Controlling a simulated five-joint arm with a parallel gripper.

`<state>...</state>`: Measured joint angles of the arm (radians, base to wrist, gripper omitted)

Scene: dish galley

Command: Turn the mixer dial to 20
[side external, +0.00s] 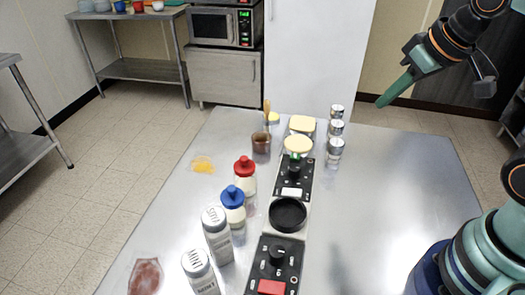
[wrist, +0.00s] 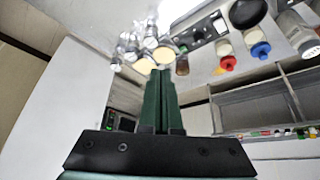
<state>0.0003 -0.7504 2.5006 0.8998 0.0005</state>
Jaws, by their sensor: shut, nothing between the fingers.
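I cannot tell which dial is the mixer's, and the numbers are too small to read. My gripper (side external: 382,102) is shut and empty, raised at the right and apart from both dials. In the wrist view its green fingers (wrist: 162,80) are together; the far panel (wrist: 197,32) shows beyond them.
A black round bowl (side external: 287,214) sits between the panels. A red-lidded jar (side external: 244,174), a blue-lidded jar (side external: 233,206) and white shakers (side external: 216,236) stand left of the strip. Metal-topped shakers (side external: 335,148) stand far right. The table's right side (side external: 390,190) is clear.

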